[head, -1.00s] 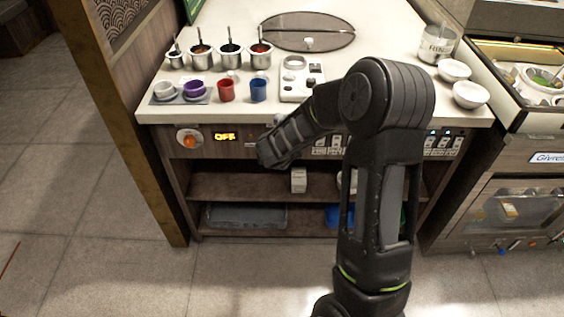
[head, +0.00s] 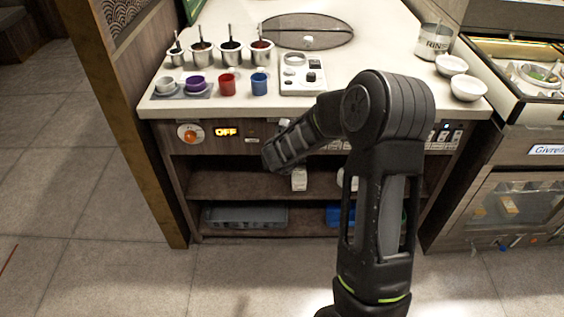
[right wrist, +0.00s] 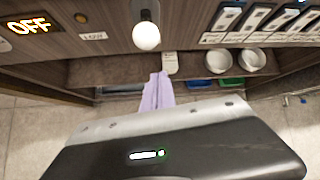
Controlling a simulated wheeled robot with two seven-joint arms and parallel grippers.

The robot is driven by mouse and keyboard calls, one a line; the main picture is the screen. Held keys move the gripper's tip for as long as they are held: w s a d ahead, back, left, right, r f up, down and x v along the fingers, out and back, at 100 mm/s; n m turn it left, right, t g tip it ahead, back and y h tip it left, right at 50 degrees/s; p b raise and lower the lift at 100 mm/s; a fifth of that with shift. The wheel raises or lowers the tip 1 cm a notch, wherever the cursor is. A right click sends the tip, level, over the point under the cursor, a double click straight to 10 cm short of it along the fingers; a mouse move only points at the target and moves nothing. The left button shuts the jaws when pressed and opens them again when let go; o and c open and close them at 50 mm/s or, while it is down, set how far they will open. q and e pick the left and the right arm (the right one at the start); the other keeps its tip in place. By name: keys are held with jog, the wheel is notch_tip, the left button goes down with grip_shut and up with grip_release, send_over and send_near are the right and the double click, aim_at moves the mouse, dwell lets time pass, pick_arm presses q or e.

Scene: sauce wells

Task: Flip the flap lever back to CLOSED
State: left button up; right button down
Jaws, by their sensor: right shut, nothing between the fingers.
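The flap lever, a short stem with a white ball knob (right wrist: 146,37), sticks out of the wooden front panel in the right wrist view. In the head view a small pale bit of it (head: 284,123) shows just above my right arm's end. My right gripper (right wrist: 158,88) is shut and empty, its pale purple fingers just below the knob in the wrist picture, with a small gap between them in the picture. I cannot tell the depth between them. In the head view my right arm hides its fingers. My left gripper is not in view.
The panel carries an orange knob (head: 190,134), a lit OFF display (head: 226,132) and a row of switches (right wrist: 255,22) to the right. Below it are open shelves (head: 230,184) with bins. Pots, cups and bowls stand on the counter (head: 380,75) above.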

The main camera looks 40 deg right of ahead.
jog(key=p+v, duration=0.3)
jog(key=v, duration=0.7)
jog(key=shift+w+r, duration=0.2)
jog(key=shift+d, duration=0.15)
